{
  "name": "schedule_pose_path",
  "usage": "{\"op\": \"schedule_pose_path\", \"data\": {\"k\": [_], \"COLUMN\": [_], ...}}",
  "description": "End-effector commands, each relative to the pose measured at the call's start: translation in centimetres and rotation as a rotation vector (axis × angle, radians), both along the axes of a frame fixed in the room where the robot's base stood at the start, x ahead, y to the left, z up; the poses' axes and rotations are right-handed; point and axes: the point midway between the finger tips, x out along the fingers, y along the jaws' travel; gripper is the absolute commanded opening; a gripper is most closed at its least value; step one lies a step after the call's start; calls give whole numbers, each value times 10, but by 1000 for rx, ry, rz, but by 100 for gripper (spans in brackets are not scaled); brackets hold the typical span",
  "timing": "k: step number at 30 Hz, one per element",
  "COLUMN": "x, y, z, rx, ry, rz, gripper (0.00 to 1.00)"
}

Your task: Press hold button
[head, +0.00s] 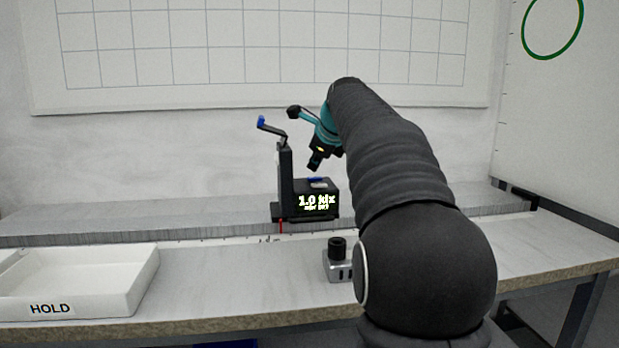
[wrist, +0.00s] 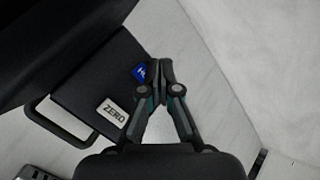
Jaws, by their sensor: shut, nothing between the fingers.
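The black device (head: 316,201) stands on the bench with a lit display reading about 1.0 klx. The blue hold button (head: 316,180) sits on its top face. In the wrist view the blue button (wrist: 139,72) is partly covered by my gripper (wrist: 160,68), and only part of its lettering shows. A white button marked ZERO (wrist: 112,112) is beside it on the same black top. My gripper (head: 314,166) is shut and empty, pointing down just above the blue button in the head view. I cannot tell whether the fingertips touch it.
A black post with a blue-tipped crank (head: 270,127) rises at the device's left. A small grey block with a black knob (head: 338,262) stands in front. A white tray labelled HOLD (head: 110,292) is at the left. The bench between tray and device is clear.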

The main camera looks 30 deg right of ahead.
Motion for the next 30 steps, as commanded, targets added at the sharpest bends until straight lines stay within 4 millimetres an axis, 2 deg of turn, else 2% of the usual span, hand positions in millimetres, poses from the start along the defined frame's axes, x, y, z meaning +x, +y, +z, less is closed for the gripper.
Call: {"op": "schedule_pose_path", "data": {"k": [21,30], "x": [0,0], "y": [0,0], "z": [50,50], "rx": [-1,0], "ry": [-1,0], "rz": [-1,0], "gripper": [0,0]}}
